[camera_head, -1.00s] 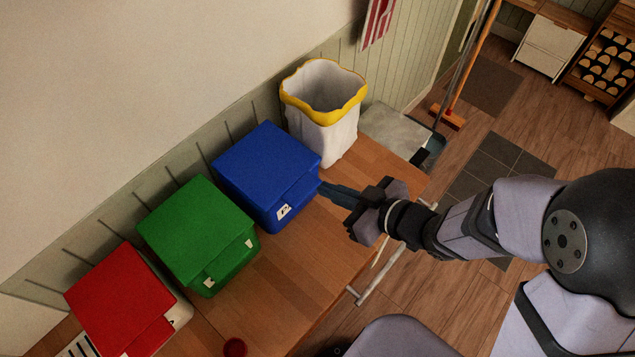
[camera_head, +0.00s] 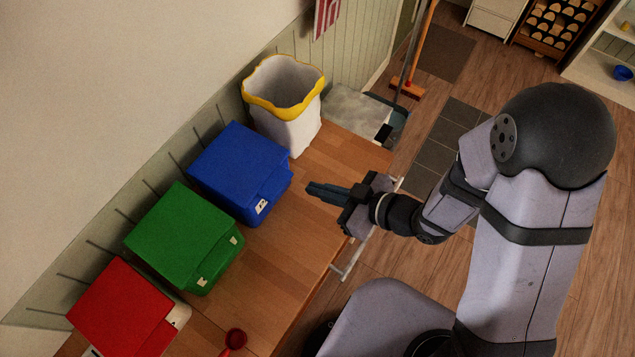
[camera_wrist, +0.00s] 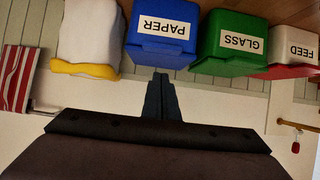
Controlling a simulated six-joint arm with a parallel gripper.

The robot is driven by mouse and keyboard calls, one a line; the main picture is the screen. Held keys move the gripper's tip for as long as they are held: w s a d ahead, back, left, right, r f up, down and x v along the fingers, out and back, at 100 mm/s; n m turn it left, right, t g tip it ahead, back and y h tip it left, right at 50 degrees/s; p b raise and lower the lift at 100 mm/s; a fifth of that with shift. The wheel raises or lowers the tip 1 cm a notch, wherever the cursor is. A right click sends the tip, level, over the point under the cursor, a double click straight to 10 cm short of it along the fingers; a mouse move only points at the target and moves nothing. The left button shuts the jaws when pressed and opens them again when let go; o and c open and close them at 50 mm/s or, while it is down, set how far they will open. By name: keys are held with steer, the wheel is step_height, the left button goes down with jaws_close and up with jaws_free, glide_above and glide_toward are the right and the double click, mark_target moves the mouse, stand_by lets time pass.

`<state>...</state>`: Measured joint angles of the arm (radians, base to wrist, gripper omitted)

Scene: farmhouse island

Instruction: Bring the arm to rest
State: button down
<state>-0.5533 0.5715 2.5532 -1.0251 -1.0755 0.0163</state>
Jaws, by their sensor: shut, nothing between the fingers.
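My gripper (camera_head: 312,190) is shut and empty. In the head view it is above the wooden counter (camera_head: 290,255), to the right of the blue bin (camera_head: 240,165) and apart from it. In the wrist view my gripper (camera_wrist: 161,80) points toward the blue bin (camera_wrist: 160,35), whose label reads PAPER upside down. My arm reaches in from the right, bent at the elbow.
A green bin (camera_head: 180,230) labelled GLASS and a red-lidded bin (camera_head: 120,305) stand along the wall. A white bin with a yellow rim (camera_head: 290,115) stands behind the blue one. A small red object (camera_head: 235,340) lies near the front edge. The counter's middle is clear.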

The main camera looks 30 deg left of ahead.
stand_by(0.5)
steer(key=w+d+f+m+h, duration=0.1)
steer(key=d+f+m+h, duration=0.1)
steer(key=d+f+h, duration=0.55)
steer(key=w+d+f+m+h, duration=0.1)
steer(key=d+f+m+h, duration=0.3)
steer(key=d, duration=0.6)
steer(key=s+d+r+m+g+h+b, duration=0.1)
steer(key=s+d+r+m+g+h, duration=0.1)
steer(key=s+d+r+m, duration=0.3)
steer(key=s+d+r+m+g+h, duration=0.1)
steer(key=s+d+g, duration=0.1)
steer(key=d, duration=0.5)
steer(key=w+d+r+m+t+y+b, duration=0.2)
steer(key=w+d+r+m+t, duration=0.2)
steer(key=w+d+r+m, duration=0.1)
steer(key=shift+w+m+b, duration=0.4)
steer(key=shift+w+m, duration=0.1)
steer(key=shift+w, duration=0.75)
